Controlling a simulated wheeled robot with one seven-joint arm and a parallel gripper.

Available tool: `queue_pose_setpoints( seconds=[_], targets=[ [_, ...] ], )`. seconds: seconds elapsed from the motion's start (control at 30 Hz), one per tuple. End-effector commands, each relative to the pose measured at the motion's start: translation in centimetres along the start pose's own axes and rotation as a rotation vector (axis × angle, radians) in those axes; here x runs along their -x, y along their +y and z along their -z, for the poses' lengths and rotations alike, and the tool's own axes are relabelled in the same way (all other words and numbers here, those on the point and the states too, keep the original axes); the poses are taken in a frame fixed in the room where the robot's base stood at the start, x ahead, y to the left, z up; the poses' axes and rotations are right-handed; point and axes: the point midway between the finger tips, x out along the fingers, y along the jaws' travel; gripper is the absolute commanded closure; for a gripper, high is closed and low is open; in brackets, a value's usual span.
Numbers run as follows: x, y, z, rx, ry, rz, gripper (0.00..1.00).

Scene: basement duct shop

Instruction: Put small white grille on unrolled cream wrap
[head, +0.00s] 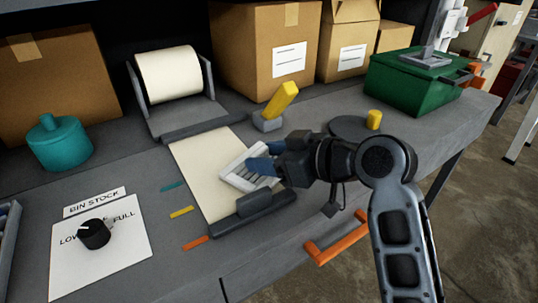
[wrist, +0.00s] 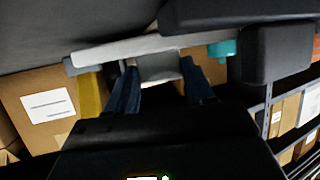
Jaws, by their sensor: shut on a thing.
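The small white grille (head: 244,168) is a square slatted frame, tilted over the right part of the unrolled cream wrap (head: 199,160). My gripper (head: 264,167) is shut on the grille's right side, with blue fingers. In the wrist view the grille (wrist: 130,50) shows nearly edge-on as a pale bar at the tips of my gripper (wrist: 160,82). I cannot tell whether the grille touches the wrap. The wrap runs flat from a roll (head: 168,75) in a grey holder towards the bench's front edge.
A dark grey bar (head: 252,203) lies at the wrap's front right. A yellow-handled block (head: 283,100) stands behind my gripper. A green toolbox (head: 412,83), teal canister (head: 58,145) and black knob (head: 94,234) stand on the bench. Cardboard boxes line the back.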

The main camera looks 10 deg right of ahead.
Motion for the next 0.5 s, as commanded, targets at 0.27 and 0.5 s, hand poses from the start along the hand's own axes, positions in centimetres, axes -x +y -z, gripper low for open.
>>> queue_pose_setpoints(
  seconds=[0.27,0.5],
  targets=[
    [-0.09,0.00,-0.23,0.000,-0.001,0.000,0.30],
    [-0.09,0.00,-0.21,0.000,0.000,0.000,0.22]
  ],
)
